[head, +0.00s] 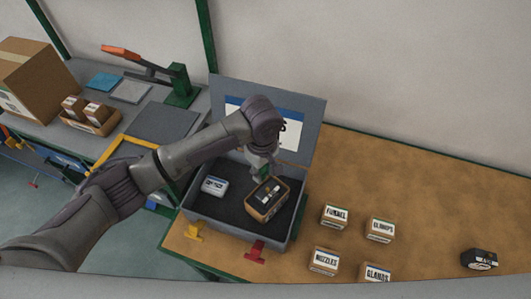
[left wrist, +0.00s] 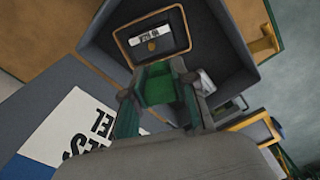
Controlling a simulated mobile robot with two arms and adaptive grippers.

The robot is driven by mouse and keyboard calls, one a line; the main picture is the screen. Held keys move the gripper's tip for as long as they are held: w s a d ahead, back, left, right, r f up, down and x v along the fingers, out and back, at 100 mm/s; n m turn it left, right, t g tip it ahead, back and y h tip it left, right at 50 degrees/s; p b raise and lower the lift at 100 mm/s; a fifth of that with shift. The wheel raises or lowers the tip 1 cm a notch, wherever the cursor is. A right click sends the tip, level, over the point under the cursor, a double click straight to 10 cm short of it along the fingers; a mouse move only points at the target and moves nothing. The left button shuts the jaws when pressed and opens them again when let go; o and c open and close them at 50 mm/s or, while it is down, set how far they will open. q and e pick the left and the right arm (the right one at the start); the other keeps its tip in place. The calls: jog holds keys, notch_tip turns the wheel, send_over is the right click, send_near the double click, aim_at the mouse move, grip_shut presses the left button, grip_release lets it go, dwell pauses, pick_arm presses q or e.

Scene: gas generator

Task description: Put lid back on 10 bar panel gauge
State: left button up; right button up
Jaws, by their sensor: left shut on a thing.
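An open grey case (head: 237,231) stands on the wooden table, its lid (head: 309,128) raised at the back. Inside is a brown-rimmed box (head: 268,199) with a dark top and a white label; it also shows in the left wrist view (left wrist: 153,41), with a small brass-coloured round spot. My left gripper (head: 262,173) points down into the case at this box's far edge. In the left wrist view its green-padded fingers (left wrist: 157,84) cover the box's near edge and appear shut on it. The fingertip contact is hidden. No label clearly names the gauge. My right gripper is not in view.
A small white box (head: 214,186) lies left in the case. Cartons for funnel (head: 334,216), clamps (head: 380,230), nozzles (head: 323,262) and glands (head: 376,272) stand to the right. A black object (head: 480,259) sits farther right.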

aim_at(268, 189)
pick_arm(q)
jog(key=shift+d+n, duration=0.4)
jog(key=shift+d, duration=0.35)
jog(key=shift+a+f+b, duration=0.1)
jog(key=shift+f+b, duration=0.35)
jog(key=shift+f, duration=0.35)
notch_tip(268, 189, down, 3)
jog(key=b, duration=0.3)
jog(key=shift+r, duration=0.15)
jog(key=shift+f, duration=0.2)
jog(key=shift+f+b, duration=0.3)
jog(key=shift+f, duration=0.6)
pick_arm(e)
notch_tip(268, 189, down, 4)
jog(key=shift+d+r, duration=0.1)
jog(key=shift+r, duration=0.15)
pick_arm(q)
jog(key=shift+p, duration=1.1)
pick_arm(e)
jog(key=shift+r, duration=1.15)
